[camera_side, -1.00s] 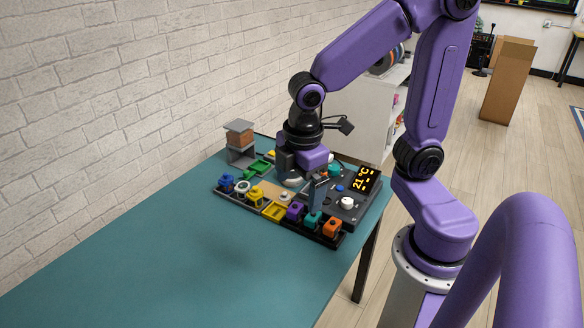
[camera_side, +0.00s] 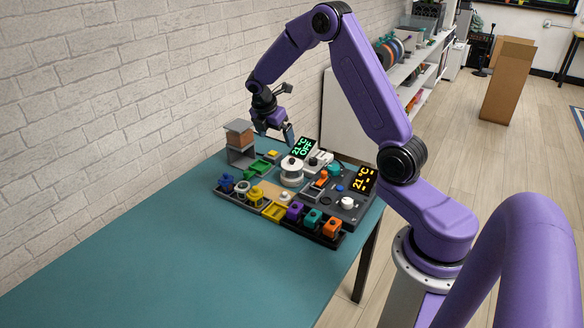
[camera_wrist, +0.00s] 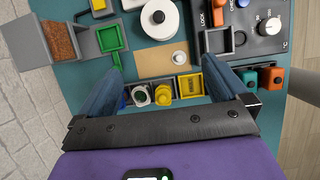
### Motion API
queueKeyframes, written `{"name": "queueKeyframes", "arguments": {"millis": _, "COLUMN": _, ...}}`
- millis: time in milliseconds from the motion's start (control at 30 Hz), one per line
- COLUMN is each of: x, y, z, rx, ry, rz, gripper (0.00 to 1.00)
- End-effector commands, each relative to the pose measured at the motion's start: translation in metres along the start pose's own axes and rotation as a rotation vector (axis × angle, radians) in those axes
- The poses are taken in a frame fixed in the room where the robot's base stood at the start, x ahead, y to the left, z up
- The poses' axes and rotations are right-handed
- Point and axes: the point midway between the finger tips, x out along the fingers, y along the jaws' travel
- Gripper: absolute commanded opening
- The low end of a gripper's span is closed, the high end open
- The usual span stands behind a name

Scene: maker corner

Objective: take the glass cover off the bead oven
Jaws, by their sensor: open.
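My gripper (camera_side: 275,137) is open and raised above the back of the bench unit. In the wrist view its two blue fingers (camera_wrist: 162,88) are spread wide with nothing between their tips. A round white, drum-like part (camera_side: 291,173) with a small knob on top stands on the unit, below and right of the gripper in the side view. In the wrist view it is a white disc with a dark centre (camera_wrist: 171,28), beyond the fingertips. A white knob (camera_wrist: 180,57) sits on a tan pad (camera_wrist: 150,64). I cannot clearly make out clear glass on either.
A green display (camera_side: 305,147) reads 21 °C OFF; an orange one (camera_side: 367,180) reads 21 °C. Coloured blocks and small trays line the front, including a yellow tray (camera_side: 274,211). A grey stand with a brown block (camera_side: 239,136) is at the left. The near table (camera_side: 170,250) is clear.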

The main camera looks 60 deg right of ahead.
Motion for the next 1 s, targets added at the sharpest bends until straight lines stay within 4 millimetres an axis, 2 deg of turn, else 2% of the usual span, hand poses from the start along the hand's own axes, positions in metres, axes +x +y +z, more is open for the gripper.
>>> {"name": "queueKeyframes", "arguments": {"millis": 100, "x": 0.012, "y": 0.002, "z": 0.013, "rx": -0.017, "ry": -0.01, "rz": -0.013, "gripper": 1.0}}
{"name": "queueKeyframes", "arguments": {"millis": 200, "x": 0.019, "y": 0.001, "z": 0.017, "rx": -0.025, "ry": -0.014, "rz": -0.018, "gripper": 1.0}}
{"name": "queueKeyframes", "arguments": {"millis": 367, "x": 0.043, "y": 0.0, "z": 0.018, "rx": -0.025, "ry": -0.012, "rz": -0.021, "gripper": 1.0}}
{"name": "queueKeyframes", "arguments": {"millis": 800, "x": 0.121, "y": -0.001, "z": 0.018, "rx": -0.024, "ry": -0.012, "rz": -0.019, "gripper": 1.0}}
{"name": "queueKeyframes", "arguments": {"millis": 1000, "x": 0.136, "y": -0.001, "z": 0.019, "rx": -0.023, "ry": -0.013, "rz": -0.016, "gripper": 1.0}}
